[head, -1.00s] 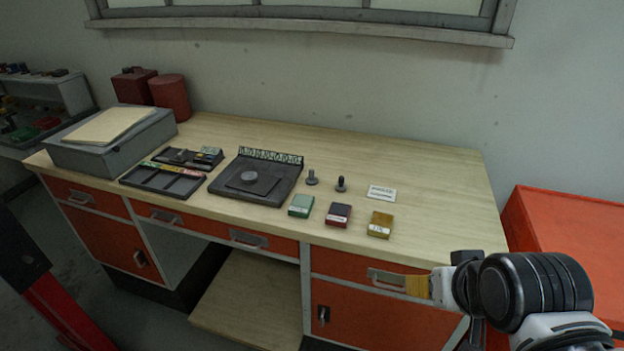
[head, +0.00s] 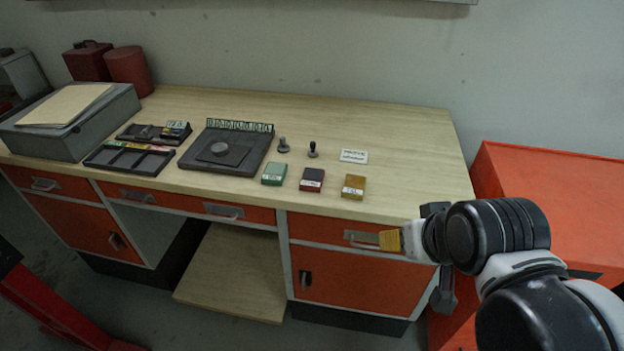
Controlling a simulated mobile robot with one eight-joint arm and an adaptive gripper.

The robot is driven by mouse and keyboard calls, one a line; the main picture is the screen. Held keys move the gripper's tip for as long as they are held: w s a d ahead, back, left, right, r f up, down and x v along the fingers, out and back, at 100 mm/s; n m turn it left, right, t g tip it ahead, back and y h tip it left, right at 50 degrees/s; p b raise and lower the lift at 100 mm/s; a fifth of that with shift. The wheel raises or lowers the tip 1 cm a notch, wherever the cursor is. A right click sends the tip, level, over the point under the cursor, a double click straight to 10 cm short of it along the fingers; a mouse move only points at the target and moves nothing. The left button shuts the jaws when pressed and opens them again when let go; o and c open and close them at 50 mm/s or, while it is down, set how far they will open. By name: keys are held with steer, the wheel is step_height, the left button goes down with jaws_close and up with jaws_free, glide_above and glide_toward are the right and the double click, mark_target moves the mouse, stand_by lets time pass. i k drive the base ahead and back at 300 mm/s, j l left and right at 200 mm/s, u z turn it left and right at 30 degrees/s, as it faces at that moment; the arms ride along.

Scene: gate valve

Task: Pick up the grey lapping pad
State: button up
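Two small knobbed pieces stand upright on the workbench: a grey one (head: 283,146) and a darker one (head: 313,150) to its right. The grey one best matches the grey lapping pad. My gripper (head: 425,240) is at the lower right, in front of the bench's front edge and well apart from these pieces. A white piece with a yellow end (head: 391,240) shows at its tip. I cannot tell whether it is held, nor see the fingers clearly.
Green (head: 274,174), dark red (head: 312,180) and yellow (head: 353,187) blocks stand along the bench front. A white label (head: 354,156) lies behind them. Black trays (head: 130,160) and a grey box (head: 75,135) are at left. The bench's right end (head: 420,150) is clear. An orange cabinet (head: 525,185) stands right.

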mark_target(283, 147)
steer(key=i+j+u, duration=0.1)
steer(key=i+j, duration=0.15)
steer(key=i, duration=0.2)
steer(key=i+j, duration=0.2)
steer(key=i, duration=0.2)
steer(key=i+j+u, duration=0.15)
steer(key=i, duration=0.3)
